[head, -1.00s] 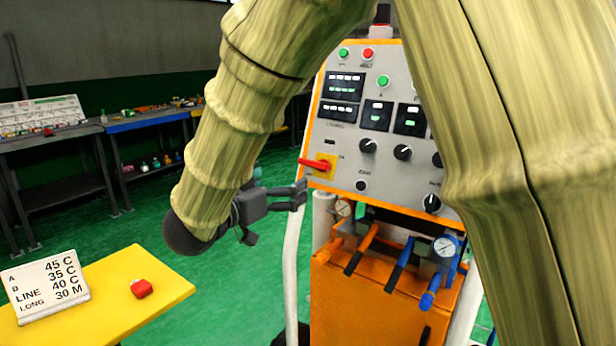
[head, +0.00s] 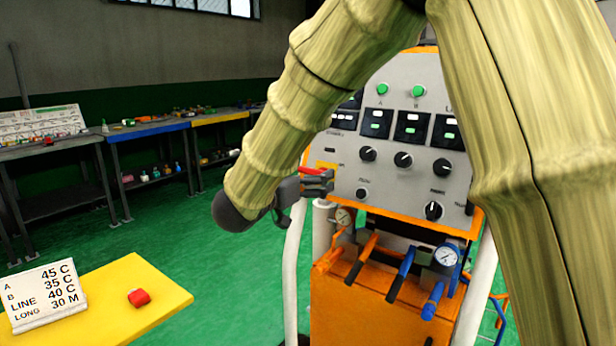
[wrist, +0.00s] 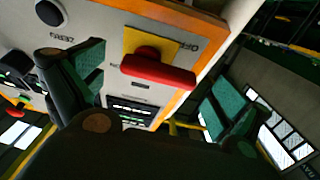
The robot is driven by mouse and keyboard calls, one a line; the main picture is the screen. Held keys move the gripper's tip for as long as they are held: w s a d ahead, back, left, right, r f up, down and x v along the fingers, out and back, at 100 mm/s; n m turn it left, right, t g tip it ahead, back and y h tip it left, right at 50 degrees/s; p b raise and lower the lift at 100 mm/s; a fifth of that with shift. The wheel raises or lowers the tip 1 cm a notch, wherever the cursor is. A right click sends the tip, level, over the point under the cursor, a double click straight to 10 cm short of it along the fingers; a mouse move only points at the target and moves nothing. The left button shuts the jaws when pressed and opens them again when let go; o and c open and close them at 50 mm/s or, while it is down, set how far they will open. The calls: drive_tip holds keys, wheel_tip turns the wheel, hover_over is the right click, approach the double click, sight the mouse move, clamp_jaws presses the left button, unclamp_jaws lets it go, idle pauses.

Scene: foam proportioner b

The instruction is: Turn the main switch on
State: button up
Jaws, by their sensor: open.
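The main switch is a red handle (wrist: 158,72) on a yellow plate (wrist: 150,42), set on the grey control panel (wrist: 115,20). In the wrist view the handle lies between my two open fingers, with space on both sides, ahead of the fingertips or level with them; I cannot tell which. My gripper (wrist: 152,85) is open and empty. In the head view my gripper (head: 318,184) is at the panel's left edge and covers part of the switch; the red handle (head: 312,171) shows just above the fingers.
The panel carries black knobs (head: 403,159), green buttons (head: 418,90) and lit displays. Below it are hose valves and gauges (head: 446,255) on an orange cabinet. A yellow table (head: 150,280) holds a sign (head: 45,295) and a small red object (head: 138,297). Green floor lies open at left.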

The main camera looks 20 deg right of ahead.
drive_tip(key=shift+w+d, duration=0.1)
drive_tip(key=shift+c, duration=0.2)
drive_tip(key=c, duration=1)
drive_tip(key=shift+o, duration=0.2)
drive_tip(key=m, duration=0.2)
drive_tip(key=m+g, duration=0.1)
drive_tip(key=m+h, duration=0.1)
drive_tip(key=m, duration=0.1)
drive_tip(key=shift+w+r+m+g, duration=0.15)
drive_tip(key=shift+r+m+g, duration=0.15)
drive_tip(key=shift+r+g, duration=0.1)
drive_tip(key=m, duration=0.2)
drive_tip(key=m+g, duration=0.2)
drive_tip(key=m, duration=0.1)
drive_tip(key=shift+d+r+m, duration=0.2)
drive_tip(key=shift+r+m, duration=0.1)
drive_tip(key=m, duration=0.1)
drive_tip(key=m+g+b, duration=0.1)
drive_tip(key=m, duration=0.1)
drive_tip(key=m+g, duration=0.1)
drive_tip(key=m, duration=0.1)
drive_tip(key=shift+d+r, duration=0.25)
drive_tip(key=shift+s+d+r+m+g+y+b, duration=0.2)
drive_tip(key=shift+m+y+b, duration=0.25)
drive_tip(key=shift+m, duration=0.7)
drive_tip(key=shift+s+r+m+g+y+b, duration=0.1)
drive_tip(key=shift+m+g+y+b, duration=0.35)
drive_tip(key=shift+m, duration=0.7)
